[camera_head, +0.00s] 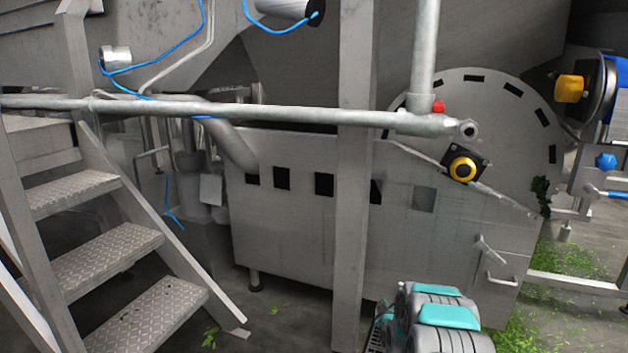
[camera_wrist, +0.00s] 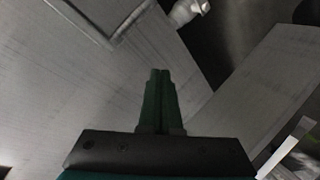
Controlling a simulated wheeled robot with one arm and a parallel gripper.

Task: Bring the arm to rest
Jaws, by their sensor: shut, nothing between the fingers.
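My gripper (camera_wrist: 158,74) shows in the wrist view, its two dark green fingers together with nothing between them. Behind the fingertips is a grey metal surface; the gap to it is hard to judge. In the head view, part of my arm (camera_head: 440,318), grey with teal covers, is at the bottom, right of centre, in front of the grey machine housing (camera_head: 290,225). I cannot make out the fingers in the head view.
A horizontal grey pipe rail (camera_head: 250,111) and an upright post (camera_head: 352,200) cross in front of the machine. Metal steps (camera_head: 100,258) stand at left. Green scraps (camera_head: 565,258) litter the floor at right.

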